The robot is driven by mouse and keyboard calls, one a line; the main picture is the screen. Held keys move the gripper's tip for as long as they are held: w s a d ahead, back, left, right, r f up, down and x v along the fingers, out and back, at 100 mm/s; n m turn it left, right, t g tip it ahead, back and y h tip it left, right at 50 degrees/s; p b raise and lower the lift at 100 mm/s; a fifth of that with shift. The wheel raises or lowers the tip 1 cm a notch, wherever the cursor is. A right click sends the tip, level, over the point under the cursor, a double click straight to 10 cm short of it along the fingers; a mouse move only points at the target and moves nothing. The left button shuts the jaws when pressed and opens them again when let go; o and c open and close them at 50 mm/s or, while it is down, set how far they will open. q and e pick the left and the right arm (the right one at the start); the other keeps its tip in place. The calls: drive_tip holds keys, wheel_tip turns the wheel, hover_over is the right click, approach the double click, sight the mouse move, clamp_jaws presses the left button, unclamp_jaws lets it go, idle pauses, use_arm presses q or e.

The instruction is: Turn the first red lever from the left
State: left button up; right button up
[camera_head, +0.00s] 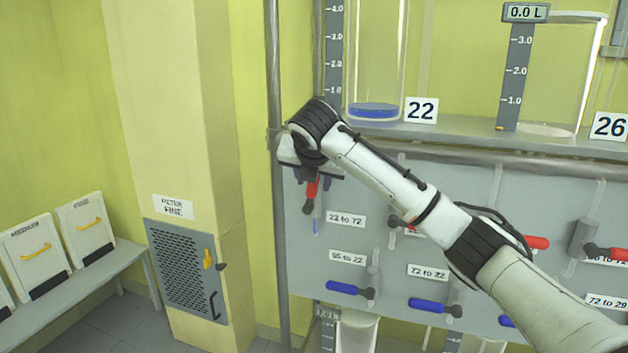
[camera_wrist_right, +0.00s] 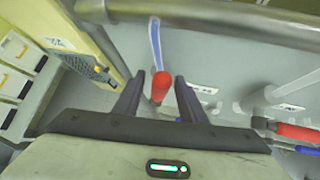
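The first red lever from the left (camera_head: 311,189) is on the grey panel beside the "22 to 72" label, its red handle upright above a dark pivot. My right gripper (camera_head: 315,182) is at this lever, and the wrist hides part of the handle's upper end. In the right wrist view the red handle (camera_wrist_right: 162,86) lies between the two dark fingers of my right gripper (camera_wrist_right: 160,80). Gaps show on both sides, so the fingers are open around the handle. I cannot tell whether one touches it. My left gripper is not in view.
More red levers (camera_head: 536,242) and blue levers (camera_head: 349,289) are on the panel to the right and below. A horizontal pipe and shelf (camera_head: 470,130) with glass vessels (camera_head: 377,60) run above. A vertical post (camera_head: 275,200) borders the panel's left side.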

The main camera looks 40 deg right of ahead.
drive_tip(key=shift+s+a, duration=0.1)
drive_tip(key=b+v, duration=0.1)
drive_tip(key=v, duration=0.9)
drive_tip(key=shift+r, duration=0.1)
